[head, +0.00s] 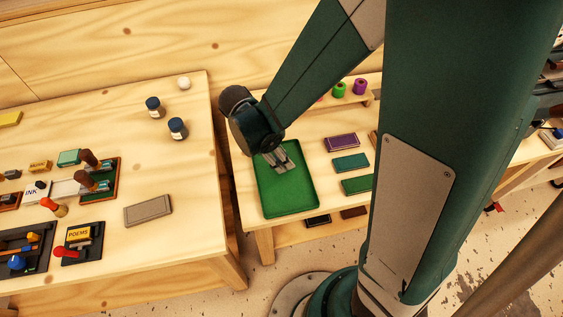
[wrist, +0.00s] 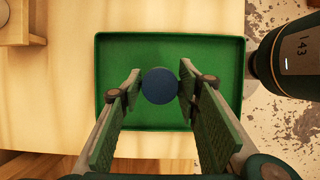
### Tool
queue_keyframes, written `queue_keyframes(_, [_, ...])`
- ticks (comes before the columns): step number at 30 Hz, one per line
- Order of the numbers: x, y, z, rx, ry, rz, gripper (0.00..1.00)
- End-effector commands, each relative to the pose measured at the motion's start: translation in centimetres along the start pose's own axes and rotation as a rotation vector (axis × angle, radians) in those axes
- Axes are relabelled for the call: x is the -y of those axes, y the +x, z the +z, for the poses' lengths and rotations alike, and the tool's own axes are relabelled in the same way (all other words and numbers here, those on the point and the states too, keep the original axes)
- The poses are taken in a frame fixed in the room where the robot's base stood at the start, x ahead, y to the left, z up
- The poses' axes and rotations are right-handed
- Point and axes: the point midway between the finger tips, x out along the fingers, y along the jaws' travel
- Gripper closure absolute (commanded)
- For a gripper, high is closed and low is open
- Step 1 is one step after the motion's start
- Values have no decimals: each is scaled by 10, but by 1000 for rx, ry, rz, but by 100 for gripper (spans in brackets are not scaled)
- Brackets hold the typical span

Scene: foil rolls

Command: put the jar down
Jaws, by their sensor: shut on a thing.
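My gripper (head: 281,160) is over the green tray (head: 290,203) on the right-hand table in the head view. In the wrist view, my gripper (wrist: 160,82) is shut on a jar, whose round blue lid (wrist: 159,87) shows between the two fingertips. The jar's body is hidden below the lid, and I cannot make the jar out in the head view. The green tray (wrist: 215,105) lies beneath, empty around the jar. I cannot tell whether the jar touches the tray's floor.
Two dark-lidded jars (head: 178,128) (head: 153,107) and a white ball (head: 184,83) stand on the left table. Purple (head: 341,142) and green (head: 350,162) flat boxes lie right of the tray. A gap separates the two tables.

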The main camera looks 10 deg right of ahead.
Motion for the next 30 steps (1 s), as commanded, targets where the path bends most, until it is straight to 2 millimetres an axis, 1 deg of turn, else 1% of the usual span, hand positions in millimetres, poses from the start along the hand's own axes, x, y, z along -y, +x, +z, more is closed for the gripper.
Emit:
queue_keyframes(1, [0, 6, -3, 0, 0, 0, 82])
queue_keyframes(3, [0, 13, -6, 0, 0, 0, 82])
queue_keyframes(9, [0, 26, -11, 0, 0, 0, 82])
queue_keyframes(20, [0, 27, -11, 0, 0, 0, 82])
queue_keyframes(25, [0, 31, -13, 0, 0, 0, 82])
queue_keyframes(26, [0, 30, -12, 0, 0, 0, 63])
queue_keyframes(28, [0, 30, -12, 0, 0, 0, 54])
queue_keyframes(30, [0, 30, -12, 0, 0, 0, 52])
